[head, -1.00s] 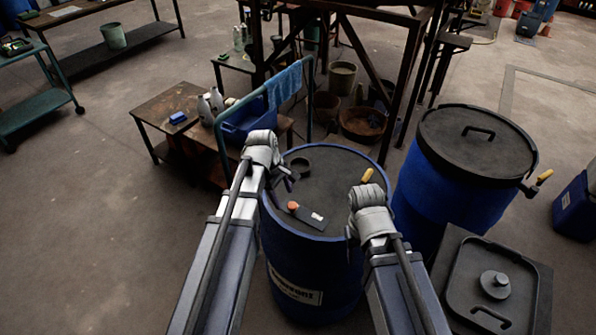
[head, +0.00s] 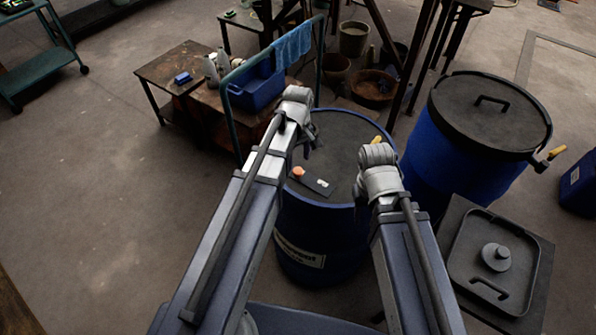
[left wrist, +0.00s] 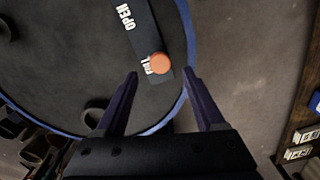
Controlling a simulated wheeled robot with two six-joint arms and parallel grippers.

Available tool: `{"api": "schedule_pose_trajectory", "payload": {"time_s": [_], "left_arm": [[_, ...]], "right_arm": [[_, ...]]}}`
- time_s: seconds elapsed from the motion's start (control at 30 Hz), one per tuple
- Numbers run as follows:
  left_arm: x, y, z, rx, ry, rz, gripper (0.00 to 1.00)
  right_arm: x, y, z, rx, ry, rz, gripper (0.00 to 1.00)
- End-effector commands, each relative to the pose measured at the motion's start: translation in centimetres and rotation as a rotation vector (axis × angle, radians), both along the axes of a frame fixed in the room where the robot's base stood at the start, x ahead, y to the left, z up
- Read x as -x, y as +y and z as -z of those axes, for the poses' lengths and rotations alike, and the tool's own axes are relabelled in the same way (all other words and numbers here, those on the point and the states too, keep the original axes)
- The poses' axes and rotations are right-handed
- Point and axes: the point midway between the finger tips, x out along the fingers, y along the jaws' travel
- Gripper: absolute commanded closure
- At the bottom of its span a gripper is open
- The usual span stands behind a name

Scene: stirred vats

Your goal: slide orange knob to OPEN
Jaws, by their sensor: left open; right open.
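The orange knob (head: 298,171) sits on a dark slide plate (head: 318,184) on top of the blue vat (head: 326,238). In the left wrist view the orange knob (left wrist: 160,63) is at the plate end away from the word OPEN (left wrist: 125,17), beside a partly covered word. My left gripper (head: 309,138) is open over the lid. In the left wrist view its fingers (left wrist: 160,78) point toward the knob, one on each side, with nothing between them; contact is not visible. My right gripper (head: 360,192) is by the vat's right side, its fingers mostly hidden behind its wrist.
A yellow handle (head: 377,140) is at the vat's far right edge. A second blue drum (head: 455,150) stands to the right, with a black lidded box (head: 490,262) in front. A blue bin (head: 258,88) on a bench is behind left.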

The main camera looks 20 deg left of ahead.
Motion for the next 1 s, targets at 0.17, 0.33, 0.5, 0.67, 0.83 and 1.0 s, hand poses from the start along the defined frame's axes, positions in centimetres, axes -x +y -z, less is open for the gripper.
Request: {"api": "schedule_pose_trajectory", "payload": {"time_s": [0.17,0.33,0.5,0.67,0.83,1.0], "left_arm": [[0.0,0.0,3.1,0.0,0.0,-0.001,0.29],[0.0,0.0,4.4,0.0,0.0,-0.001,0.29],[0.0,0.0,4.5,0.001,-0.001,-0.001,0.29],[0.0,0.0,4.4,0.001,-0.001,-0.001,0.29],[0.0,0.0,4.4,0.001,-0.001,-0.001,0.48],[0.0,0.0,4.4,0.0,0.0,-0.001,0.67]], "right_arm": [[0.0,0.0,3.1,0.0,0.0,0.0,0.5],[0.0,0.0,4.4,0.0,0.0,0.0,0.5],[0.0,0.0,4.5,0.0,0.0,0.0,0.5],[0.0,0.0,4.4,0.0,0.0,0.0,0.5],[0.0,0.0,4.4,0.0,0.0,0.0,0.5],[0.0,0.0,4.4,0.0,0.0,0.0,0.5]]}}
